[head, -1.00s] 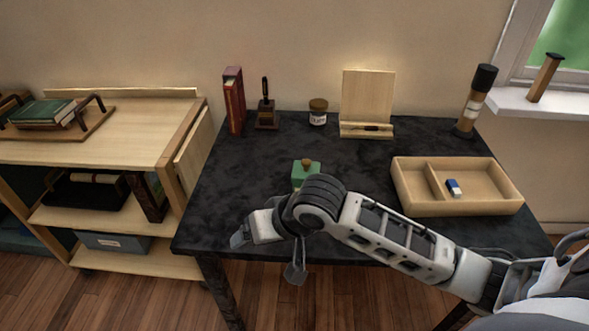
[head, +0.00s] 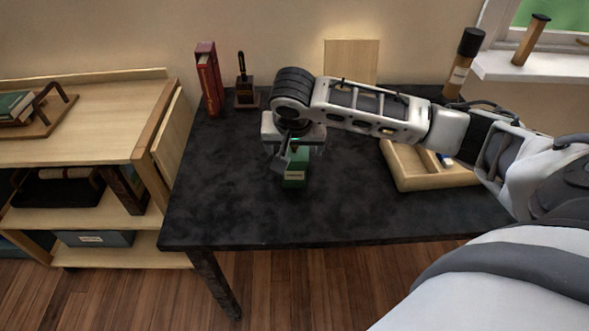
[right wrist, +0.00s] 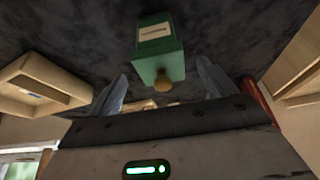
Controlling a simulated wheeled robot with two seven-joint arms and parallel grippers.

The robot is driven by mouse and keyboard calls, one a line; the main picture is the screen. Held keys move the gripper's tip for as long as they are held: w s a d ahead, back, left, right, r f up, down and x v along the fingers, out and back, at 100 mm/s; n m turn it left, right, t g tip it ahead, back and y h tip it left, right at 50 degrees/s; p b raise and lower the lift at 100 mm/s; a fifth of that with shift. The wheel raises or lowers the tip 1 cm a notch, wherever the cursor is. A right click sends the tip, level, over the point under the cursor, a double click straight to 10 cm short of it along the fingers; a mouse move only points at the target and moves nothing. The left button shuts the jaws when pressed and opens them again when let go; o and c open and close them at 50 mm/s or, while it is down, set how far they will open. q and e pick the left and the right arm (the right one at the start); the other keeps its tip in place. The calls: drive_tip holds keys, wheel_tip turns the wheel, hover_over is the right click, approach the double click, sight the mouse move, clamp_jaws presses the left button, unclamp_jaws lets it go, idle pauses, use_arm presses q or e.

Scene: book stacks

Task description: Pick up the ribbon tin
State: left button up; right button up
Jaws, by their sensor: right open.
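The ribbon tin appears to be the small green box (head: 295,178) with a pale label on its front, upright on the dark table. In the right wrist view the green box (right wrist: 158,48) shows its label and a round brass-coloured knob on top. My right gripper (head: 295,160) is above and around the top of the box in the head view, and hides its knob. In the right wrist view the fingers of my right gripper (right wrist: 163,85) are spread apart, with the box beyond and between them. My left gripper is not in view.
A divided wooden tray (head: 420,178) with a blue-and-white item stands to the right, partly behind my arm. A red book (head: 208,80) and a stamp on a dark stand (head: 246,88) are at the back left. The front left of the table (head: 220,210) is clear.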

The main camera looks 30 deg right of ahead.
sight(295, 151)
drive_tip(key=shift+w+x, duration=0.2)
drive_tip(key=shift+x, duration=2.9)
drive_tip(key=shift+d+r, duration=0.1)
drive_tip(key=shift+r, duration=0.05)
drive_tip(key=c, duration=1.1)
